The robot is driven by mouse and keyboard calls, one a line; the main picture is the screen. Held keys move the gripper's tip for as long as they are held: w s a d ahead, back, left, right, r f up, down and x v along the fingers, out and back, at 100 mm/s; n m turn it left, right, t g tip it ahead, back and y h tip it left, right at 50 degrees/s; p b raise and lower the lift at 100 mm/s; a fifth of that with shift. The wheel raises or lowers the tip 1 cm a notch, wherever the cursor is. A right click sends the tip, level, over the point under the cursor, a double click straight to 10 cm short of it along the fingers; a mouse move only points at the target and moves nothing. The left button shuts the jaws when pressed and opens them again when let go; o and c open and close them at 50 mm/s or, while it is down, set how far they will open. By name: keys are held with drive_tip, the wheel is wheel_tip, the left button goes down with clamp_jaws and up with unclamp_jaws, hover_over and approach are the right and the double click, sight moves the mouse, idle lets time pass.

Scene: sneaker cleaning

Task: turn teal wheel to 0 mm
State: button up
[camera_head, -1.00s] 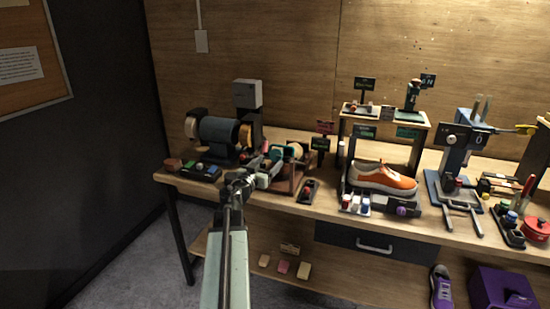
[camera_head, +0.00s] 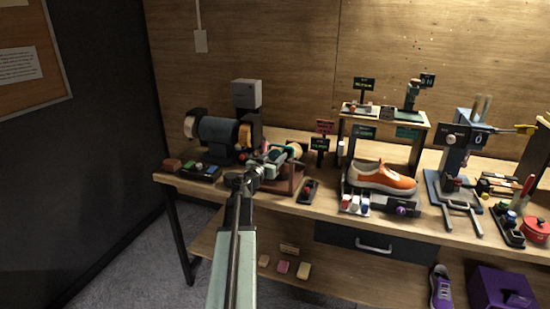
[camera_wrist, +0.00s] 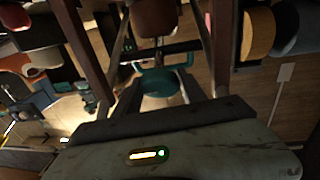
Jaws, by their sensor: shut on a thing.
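The teal wheel (camera_wrist: 160,84) shows in the middle of the wrist view, in front of the palm, as a teal ring or disc partly covered by dark bars. In the head view teal parts (camera_head: 276,153) show beside my gripper (camera_head: 262,168), at the small fixture on the left part of the bench. My gripper is shut on the teal wheel. The exact contact is hidden in the head view. The wheel's scale and its mm reading are too small to make out.
A grinder-like machine (camera_head: 217,131) stands left of the fixture. A small red-button box (camera_head: 308,190) lies to its right. An orange sneaker (camera_head: 381,177) sits under a wooden stand further right. Dark sign plates (camera_head: 320,144) stand close behind.

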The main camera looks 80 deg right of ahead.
drive_tip(key=shift+s+n, duration=0.1)
drive_tip(key=shift+n, duration=0.3)
drive_tip(key=n+t, duration=0.2)
drive_tip(key=n, duration=0.1)
drive_tip(key=shift+n+h, duration=0.3)
drive_tip(key=shift+h, duration=0.1)
drive_tip(key=shift+n+t, duration=1.5)
drive_tip(key=shift+n, duration=0.4)
drive_tip(key=o, duration=1.3)
drive_tip(key=shift+o, duration=0.2)
